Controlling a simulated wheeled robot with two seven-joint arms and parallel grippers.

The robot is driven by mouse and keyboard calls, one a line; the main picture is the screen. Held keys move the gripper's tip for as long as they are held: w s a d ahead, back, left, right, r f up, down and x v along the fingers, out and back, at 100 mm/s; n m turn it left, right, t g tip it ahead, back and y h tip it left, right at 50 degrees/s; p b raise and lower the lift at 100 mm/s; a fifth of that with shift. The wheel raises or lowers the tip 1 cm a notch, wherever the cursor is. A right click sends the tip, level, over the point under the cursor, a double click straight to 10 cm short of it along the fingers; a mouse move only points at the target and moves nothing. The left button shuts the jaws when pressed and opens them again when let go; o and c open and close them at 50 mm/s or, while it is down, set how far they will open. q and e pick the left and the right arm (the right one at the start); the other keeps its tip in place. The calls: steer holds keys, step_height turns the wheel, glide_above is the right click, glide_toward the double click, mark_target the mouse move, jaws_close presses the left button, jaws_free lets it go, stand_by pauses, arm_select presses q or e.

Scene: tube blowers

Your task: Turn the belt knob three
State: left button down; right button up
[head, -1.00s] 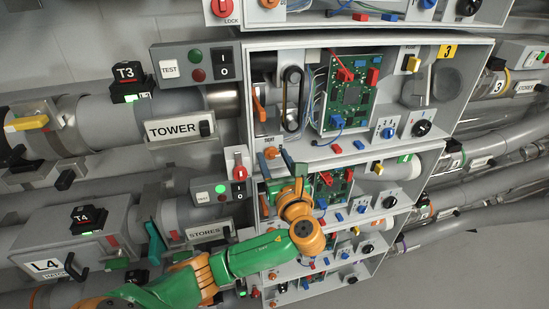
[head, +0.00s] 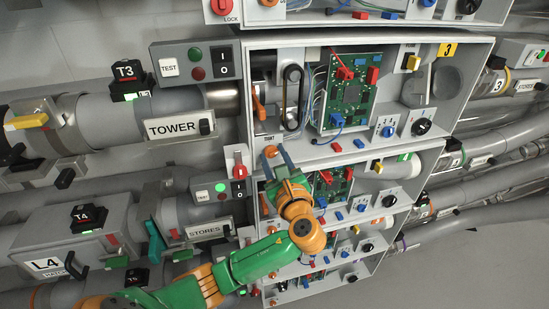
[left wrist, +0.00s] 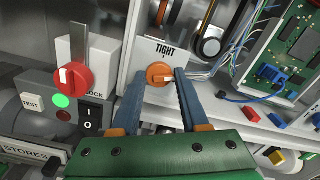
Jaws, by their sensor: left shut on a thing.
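The belt knob is a round orange knob with a pale mark. It sits on a light panel under the word TIGHT, at the lower left of box 3 in the head view (head: 270,151) and near the middle of the left wrist view (left wrist: 159,74). My left gripper (head: 277,157) reaches up to it from below. In the left wrist view its two blue-grey fingers (left wrist: 159,80) stand on either side of the knob, shut on it. The black belt (head: 292,98) runs as an upright loop above the knob. My right gripper is not in view.
A red lock knob (head: 239,163) and a switch panel with a lit green lamp (head: 220,189) are close left of the knob. A green circuit board (head: 350,92) with wires is to the right. Similar boxes (head: 375,222) sit below.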

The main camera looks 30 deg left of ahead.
arm_select(q)
steer(key=n, duration=0.2)
steer(key=shift+f+n, duration=0.15)
steer(key=shift+n, duration=0.25)
steer(key=n+b, duration=0.1)
steer(key=n, duration=0.2)
steer(key=shift+n, duration=0.3)
steer(key=n+b, duration=0.2)
steer(key=n, duration=0.2)
steer(key=shift+n+b, duration=0.75)
steer(key=shift+n, duration=0.95)
steer(key=c, duration=0.7)
jaws_free()
